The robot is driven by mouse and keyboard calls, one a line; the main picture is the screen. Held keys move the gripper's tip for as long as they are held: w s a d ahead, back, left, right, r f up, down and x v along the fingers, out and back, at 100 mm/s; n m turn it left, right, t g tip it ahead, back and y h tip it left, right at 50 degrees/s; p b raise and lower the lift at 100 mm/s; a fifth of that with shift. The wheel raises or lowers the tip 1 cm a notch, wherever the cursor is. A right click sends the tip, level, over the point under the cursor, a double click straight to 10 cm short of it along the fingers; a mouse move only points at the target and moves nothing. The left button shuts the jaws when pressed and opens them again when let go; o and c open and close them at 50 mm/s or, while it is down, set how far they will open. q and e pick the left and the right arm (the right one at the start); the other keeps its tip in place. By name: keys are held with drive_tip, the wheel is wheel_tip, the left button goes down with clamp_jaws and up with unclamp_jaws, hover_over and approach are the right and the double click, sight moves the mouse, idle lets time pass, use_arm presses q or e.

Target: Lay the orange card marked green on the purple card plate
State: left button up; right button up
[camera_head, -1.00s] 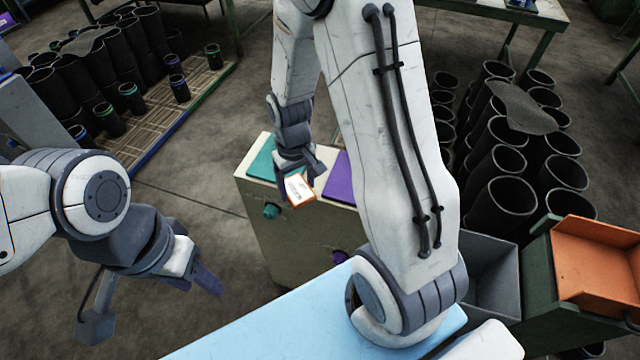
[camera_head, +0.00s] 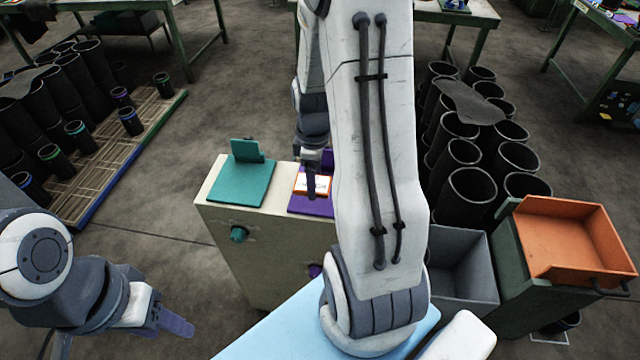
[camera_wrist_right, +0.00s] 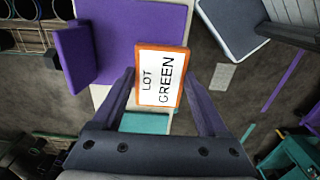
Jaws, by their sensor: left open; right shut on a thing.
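The orange card (camera_head: 312,184) has a white face; in the right wrist view the card (camera_wrist_right: 161,60) reads "LOT GREEN". My right gripper (camera_head: 314,178) is shut on it, with a finger at each side edge in the wrist view (camera_wrist_right: 160,88). The card is over the purple card plate (camera_head: 302,207), which also shows behind it in the wrist view (camera_wrist_right: 140,25). I cannot tell whether card and plate touch. My right arm hides the plate's right part. My left gripper (camera_head: 116,334) is open and empty at the lower left, away from the stand.
A teal plate (camera_head: 240,185) lies left of the purple one on the same beige stand (camera_head: 250,265). Black sleeves stand on a pallet (camera_head: 120,155) at left and in a group (camera_head: 470,190) at right. A grey bin (camera_head: 465,270) and an orange tray (camera_head: 570,240) are at right.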

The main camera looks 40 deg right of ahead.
sight(320, 187)
drive_tip(key=d+f, duration=0.1)
drive_tip(key=w+d, duration=0.1)
drive_tip(key=shift+d+f, duration=0.35)
drive_tip(key=shift+f, duration=0.05)
drive_tip(key=shift+f+p, duration=0.5)
drive_tip(key=shift+f, duration=1.5)
drive_tip(key=shift+f, duration=0.1)
drive_tip(key=o, duration=1.3)
drive_tip(key=shift+c, duration=0.2)
wheel_tip(320, 187, up, 12)
drive_tip(key=shift+r+b, duration=0.15)
drive_tip(key=shift+b, duration=0.5)
drive_tip(key=s+a+r, duration=0.2)
drive_tip(key=a, duration=0.9)
drive_tip(key=s+a+r, duration=0.2)
drive_tip(key=a, duration=0.9)
drive_tip(key=s+a+r+m+y, duration=0.1)
drive_tip(key=s+a, duration=0.8)
drive_tip(key=s, duration=0.3)
drive_tip(key=shift+r, duration=0.15)
